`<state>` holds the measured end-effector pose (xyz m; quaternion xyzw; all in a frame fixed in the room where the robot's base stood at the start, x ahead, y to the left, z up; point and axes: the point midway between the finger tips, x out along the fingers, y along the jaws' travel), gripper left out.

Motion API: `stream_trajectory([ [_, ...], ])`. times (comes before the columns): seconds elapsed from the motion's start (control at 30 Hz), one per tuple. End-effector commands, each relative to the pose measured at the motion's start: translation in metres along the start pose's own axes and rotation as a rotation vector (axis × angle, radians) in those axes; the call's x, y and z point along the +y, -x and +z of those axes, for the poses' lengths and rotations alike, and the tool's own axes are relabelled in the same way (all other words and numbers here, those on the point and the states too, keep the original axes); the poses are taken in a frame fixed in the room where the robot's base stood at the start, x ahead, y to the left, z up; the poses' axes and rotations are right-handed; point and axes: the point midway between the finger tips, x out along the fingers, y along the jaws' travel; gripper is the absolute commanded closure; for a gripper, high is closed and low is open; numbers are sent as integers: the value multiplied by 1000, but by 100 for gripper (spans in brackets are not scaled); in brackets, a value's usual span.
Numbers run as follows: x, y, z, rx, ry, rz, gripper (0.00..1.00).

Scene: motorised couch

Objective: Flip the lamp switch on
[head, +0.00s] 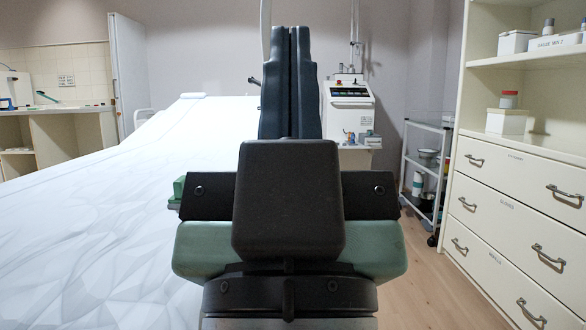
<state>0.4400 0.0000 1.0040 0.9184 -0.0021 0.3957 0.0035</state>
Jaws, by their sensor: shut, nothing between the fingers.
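My gripper (290,34) fills the middle of the head view, seen from behind. Its two long dark fingers point away and lie side by side, shut with nothing visible between them. No lamp or lamp switch can be clearly made out. A white pole (265,16) rises behind the left finger; its lower part is hidden by the gripper. A small dark piece (254,81) sticks out just left of the fingers; I cannot tell what it is. A white console (349,100) with a dark panel of coloured buttons stands behind, right of the fingers.
A wide white couch (90,230) fills the left side. A cream drawer cabinet (515,200) with shelves stands close on the right. A white trolley (427,165) stands behind it. A narrow strip of wooden floor (430,275) is free between. A counter (60,112) is at the far left.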

Motion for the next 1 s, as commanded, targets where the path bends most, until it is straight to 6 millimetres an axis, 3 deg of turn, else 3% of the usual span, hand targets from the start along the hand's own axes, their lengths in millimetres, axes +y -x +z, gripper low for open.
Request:
stream_trajectory([
  [0.03, 0, -26, -25, 0, -1, 0, 100],
  [0.3, 0, -89, -84, 0, -5, -1, 100],
  [0.4, 0, -102, -97, -1, -6, -1, 100],
  [1.0, 1, -106, -100, -2, -7, -1, 100],
])
